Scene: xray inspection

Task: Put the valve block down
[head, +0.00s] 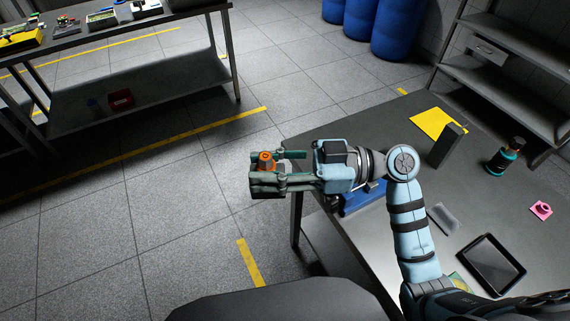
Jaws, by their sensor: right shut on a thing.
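My right gripper (279,172) reaches in from the right, past the left edge of the grey table (392,150). It is shut on the valve block (265,157), which shows as a small orange part between the fingers. The fingers hide most of the block. The gripper and block are over the grey tiled floor, apart from any surface. My left gripper is not in view.
On the table are a yellow sheet (434,122), a dark upright block (447,146), a bottle (504,157), a pink part (541,209), a tablet (490,264) and a blue item (362,199) partly behind my arm. A workbench (150,22) stands back left; shelves (520,75) stand right.

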